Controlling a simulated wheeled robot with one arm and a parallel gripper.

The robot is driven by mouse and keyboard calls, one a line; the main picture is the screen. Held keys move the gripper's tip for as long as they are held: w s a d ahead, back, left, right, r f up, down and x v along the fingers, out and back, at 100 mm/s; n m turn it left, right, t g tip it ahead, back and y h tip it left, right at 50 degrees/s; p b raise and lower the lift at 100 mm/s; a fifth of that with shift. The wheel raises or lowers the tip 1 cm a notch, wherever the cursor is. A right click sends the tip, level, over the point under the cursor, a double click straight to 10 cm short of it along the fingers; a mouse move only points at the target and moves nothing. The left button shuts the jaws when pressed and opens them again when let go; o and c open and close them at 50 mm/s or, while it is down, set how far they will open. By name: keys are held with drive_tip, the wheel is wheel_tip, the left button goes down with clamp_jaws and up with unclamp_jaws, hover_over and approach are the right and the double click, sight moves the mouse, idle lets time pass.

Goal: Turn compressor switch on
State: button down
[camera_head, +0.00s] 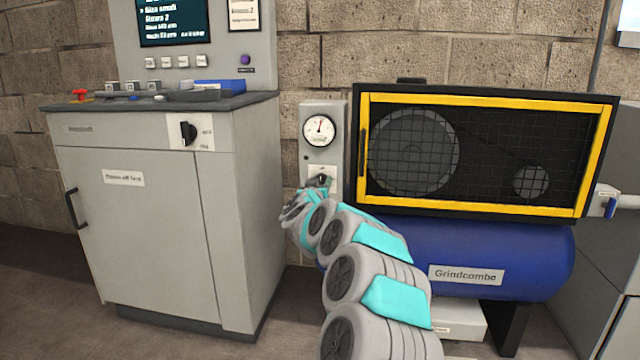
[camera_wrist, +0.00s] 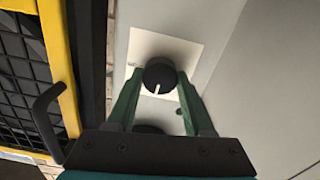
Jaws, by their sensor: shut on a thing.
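The compressor switch is a round black knob (camera_wrist: 158,72) with a white pointer line, on a white plate (camera_wrist: 182,48) in the wrist view. The pointer line runs towards the picture's bottom, slightly left. My gripper (camera_wrist: 158,80) has its green fingers on either side of the knob, shut on it. In the head view, the switch sits on a narrow grey panel (camera_head: 338,120) below a round gauge (camera_head: 319,130). There my gripper (camera_head: 322,181) is at the panel and mostly covers the knob. The plate's lettering is not readable.
The blue compressor tank (camera_head: 540,262) labelled Grindcombe stands right of the panel, under a yellow-framed mesh guard (camera_head: 480,98). The guard's black handle (camera_wrist: 45,115) is near my wrist. A grey cabinet (camera_head: 150,225) with its own black rotary switch (camera_head: 188,133) stands left.

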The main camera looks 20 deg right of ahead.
drive_tip(key=m, duration=0.3)
drive_tip(key=shift+m, duration=0.4)
drive_tip(key=m+b, duration=0.1)
drive_tip(key=m, duration=0.3)
drive_tip(key=shift+f+m+b, duration=0.1)
drive_tip(key=shift+m+b, duration=0.2)
drive_tip(key=shift+b, duration=0.1)
drive_tip(key=m+b, duration=0.2)
drive_tip(key=m, duration=0.2)
drive_tip(key=shift+f, duration=0.15)
drive_tip(key=shift+s+d+m+b, duration=0.15)
drive_tip(key=shift+m+b, duration=0.9)
drive_tip(key=shift+m, duration=1.35)
drive_tip(key=shift+c, duration=1.5)
unclamp_jaws()
